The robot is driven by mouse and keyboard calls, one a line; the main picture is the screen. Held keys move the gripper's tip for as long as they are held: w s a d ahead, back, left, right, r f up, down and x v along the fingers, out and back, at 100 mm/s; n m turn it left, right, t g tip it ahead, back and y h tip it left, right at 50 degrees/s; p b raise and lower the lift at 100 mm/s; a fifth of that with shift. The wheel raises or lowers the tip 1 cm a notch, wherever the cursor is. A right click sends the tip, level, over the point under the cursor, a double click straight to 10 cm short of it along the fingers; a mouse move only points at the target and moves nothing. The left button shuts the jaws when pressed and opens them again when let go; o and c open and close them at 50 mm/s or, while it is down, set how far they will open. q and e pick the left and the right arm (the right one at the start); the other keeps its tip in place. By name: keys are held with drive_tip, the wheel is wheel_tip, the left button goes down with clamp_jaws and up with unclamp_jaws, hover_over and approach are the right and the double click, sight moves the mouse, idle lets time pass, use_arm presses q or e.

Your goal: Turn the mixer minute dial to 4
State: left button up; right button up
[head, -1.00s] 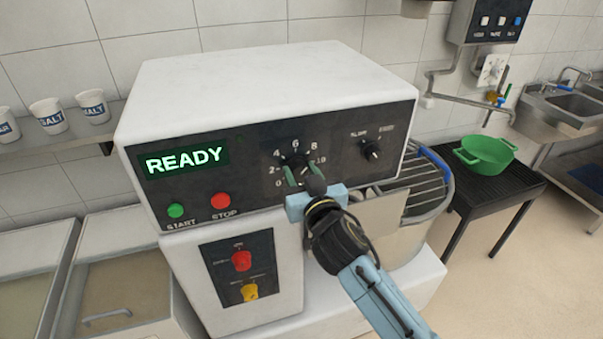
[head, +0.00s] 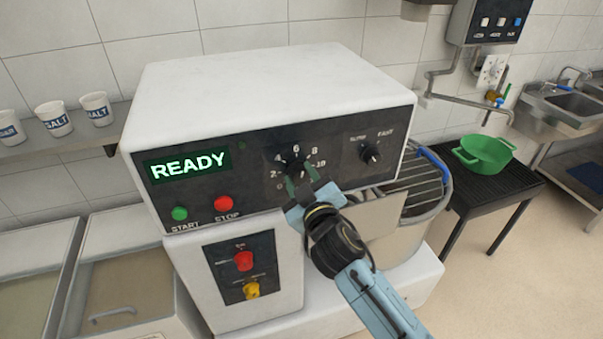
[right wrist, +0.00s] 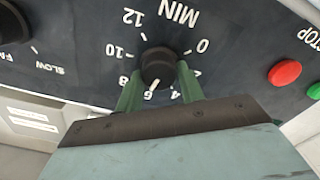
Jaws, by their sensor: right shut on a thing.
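The mixer minute dial (head: 295,165) is a black knob on the dark panel of the white mixer (head: 265,95), with numbers around it. In the right wrist view the knob (right wrist: 158,67) appears upside down under the word MIN. Its white mark points at about the 6. My right gripper (head: 303,180) is shut on the knob, with one green finger on each side; it also shows in the right wrist view (right wrist: 158,85). The fingers partly cover the lower numbers. My left gripper is not in view.
A lit READY display (head: 188,165), a green START button (head: 179,213) and a red STOP button (head: 223,203) are left of the dial. A speed knob (head: 371,153) is to its right. The wire-guarded bowl (head: 425,190) is below right.

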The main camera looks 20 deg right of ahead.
drive_tip(key=n+p, duration=0.1)
drive_tip(key=n, duration=0.4)
drive_tip(key=shift+n+p, duration=0.3)
drive_tip(key=shift+p, duration=0.05)
drive_tip(key=n+p, duration=0.1)
drive_tip(key=n, duration=0.4)
drive_tip(key=shift+a+f+n, duration=0.1)
drive_tip(key=shift+f+n, duration=0.05)
drive_tip(key=shift+n, duration=0.15)
drive_tip(key=o, duration=1)
drive_tip(key=shift+s, duration=0.1)
drive_tip(key=shift+s+d+b, duration=0.15)
drive_tip(key=shift+s+b, duration=0.25)
drive_tip(key=shift+s, duration=2.9)
drive_tip(key=shift+s+d+b, duration=0.1)
drive_tip(key=shift+s+b, duration=0.3)
drive_tip(key=shift+s, duration=2.9)
